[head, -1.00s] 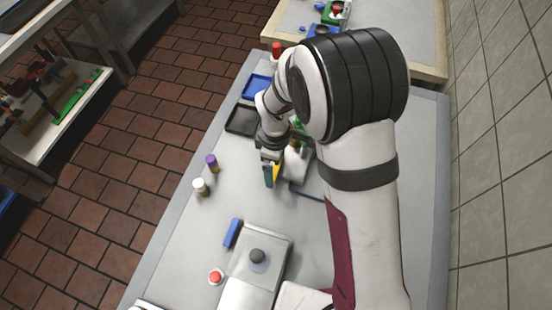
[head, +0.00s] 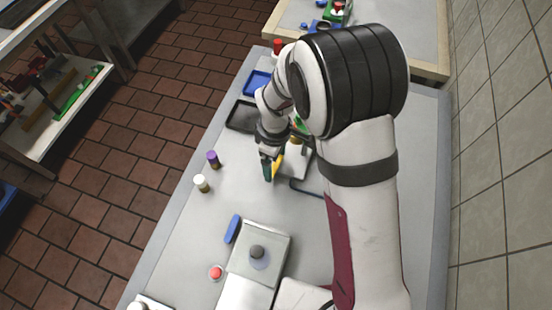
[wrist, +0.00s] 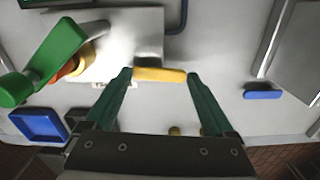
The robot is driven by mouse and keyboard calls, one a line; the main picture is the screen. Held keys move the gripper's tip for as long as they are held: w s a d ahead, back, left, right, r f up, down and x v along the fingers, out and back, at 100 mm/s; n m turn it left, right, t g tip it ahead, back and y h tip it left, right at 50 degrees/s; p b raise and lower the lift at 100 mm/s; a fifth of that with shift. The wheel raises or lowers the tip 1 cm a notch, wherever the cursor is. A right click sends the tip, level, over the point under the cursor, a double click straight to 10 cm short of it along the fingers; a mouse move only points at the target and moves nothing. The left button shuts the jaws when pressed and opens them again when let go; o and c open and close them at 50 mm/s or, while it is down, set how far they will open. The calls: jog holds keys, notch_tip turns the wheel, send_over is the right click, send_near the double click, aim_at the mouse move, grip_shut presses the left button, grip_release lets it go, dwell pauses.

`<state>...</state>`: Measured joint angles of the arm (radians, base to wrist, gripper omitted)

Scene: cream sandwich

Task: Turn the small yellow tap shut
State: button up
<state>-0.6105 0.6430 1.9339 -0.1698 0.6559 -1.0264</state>
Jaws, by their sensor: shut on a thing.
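The small yellow tap (wrist: 160,75) shows in the wrist view as a short bar lying crosswise at the front edge of a pale metal box (wrist: 120,40). My gripper (wrist: 160,76) has its two teal fingers at the two ends of this bar, shut on it. In the head view, my gripper (head: 267,172) points down beside the box, and a bit of the yellow tap (head: 277,165) shows at the fingers. The rest of the tap is hidden there by my gripper and arm.
A green lever (wrist: 45,60) stands left of the tap in the wrist view, near a blue tray (wrist: 40,125). A dark hooked rod lies right.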

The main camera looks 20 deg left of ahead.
jog(key=m, duration=0.2)
jog(key=a+m, duration=0.1)
jog(key=m, duration=0.1)
jog(key=shift+w, duration=0.15)
jog(key=m, duration=0.4)
jog(key=shift+w+a+m, duration=0.3)
jog(key=shift+a+m, duration=0.1)
jog(key=m, duration=0.2)
jog(key=w+m, duration=0.1)
jog(key=m, duration=0.1)
jog(key=shift+a, duration=0.2)
jog(key=shift+w+m, duration=0.15)
jog(key=shift+m, duration=0.8)
jog(key=shift+w+m, duration=0.15)
jog(key=shift+m, duration=0.8)
jog(key=o, duration=1.1)
notch_tip(320, 180, up, 16)
jog(key=shift+f, duration=0.1)
